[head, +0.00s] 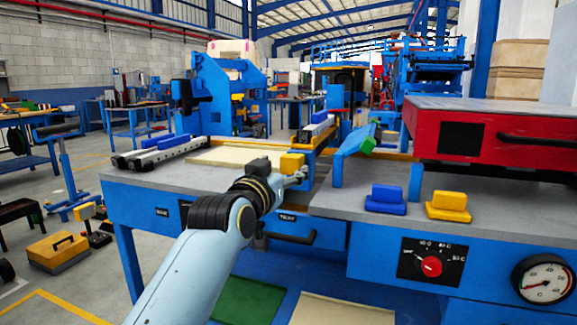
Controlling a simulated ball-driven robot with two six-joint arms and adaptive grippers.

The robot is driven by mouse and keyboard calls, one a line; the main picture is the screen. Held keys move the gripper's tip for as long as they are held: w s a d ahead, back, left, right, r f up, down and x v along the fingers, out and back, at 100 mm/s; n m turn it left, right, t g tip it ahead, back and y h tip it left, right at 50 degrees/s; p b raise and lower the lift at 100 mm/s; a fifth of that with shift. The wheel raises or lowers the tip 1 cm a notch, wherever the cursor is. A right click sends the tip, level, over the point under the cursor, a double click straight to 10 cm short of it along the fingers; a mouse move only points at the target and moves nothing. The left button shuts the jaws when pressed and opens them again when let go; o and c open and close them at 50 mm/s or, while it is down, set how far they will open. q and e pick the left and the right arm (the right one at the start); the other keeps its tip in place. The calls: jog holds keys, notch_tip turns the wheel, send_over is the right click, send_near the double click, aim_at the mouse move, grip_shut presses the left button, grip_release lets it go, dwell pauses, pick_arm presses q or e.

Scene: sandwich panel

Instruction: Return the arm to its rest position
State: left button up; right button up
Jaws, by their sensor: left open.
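My left arm reaches in from the bottom of the head view over the front edge of the grey-topped blue bench (140,180). My left gripper (301,178) is small in view and partly hidden by its own wrist. It is open, at the bench's front edge. A yellow block (291,162) shows right beside the gripper; I cannot tell whether they touch. A cream panel (225,156) lies flat on the bench behind the wrist. My right gripper is not in view.
A red box-shaped machine (470,135) stands on the right of the bench. Blue (385,200) and yellow (448,206) handled blocks sit in front of it. A blue tilted guide (355,140) stands right of the gripper. White and blue bars (160,150) lie at left.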

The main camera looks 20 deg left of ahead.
pick_arm(q)
jog(key=shift+s, duration=0.55)
jog(key=s+a+f+g, duration=0.1)
jog(key=s+f+g, duration=0.2)
jog(key=s+f, duration=0.75)
jog(key=s+a+f+m+g, duration=0.1)
jog(key=s+a+f+g, duration=0.15)
jog(key=f, duration=1.45)
jog(key=s+a+f+g, duration=0.1)
jog(key=s+f+g, duration=0.2)
jog(key=s+f, duration=0.7)
jog(key=s+a+f+g, duration=0.3)
jog(key=s+f+g, duration=0.1)
jog(key=s+f, duration=1.1)
jog(key=s+a+f+g, duration=0.1)
jog(key=s+f, duration=0.1)
jog(key=s, duration=0.6)
jog(key=s+a+f+g+y, duration=0.1)
jog(key=s+a+f+g, duration=0.1)
jog(key=s, duration=0.6)
jog(key=s+a+f+n+g, duration=0.1)
jog(key=s+f, duration=0.3)
jog(key=s, duration=0.5)
jog(key=shift+a+f+g, duration=0.25)
jog(key=shift+g, duration=0.3)
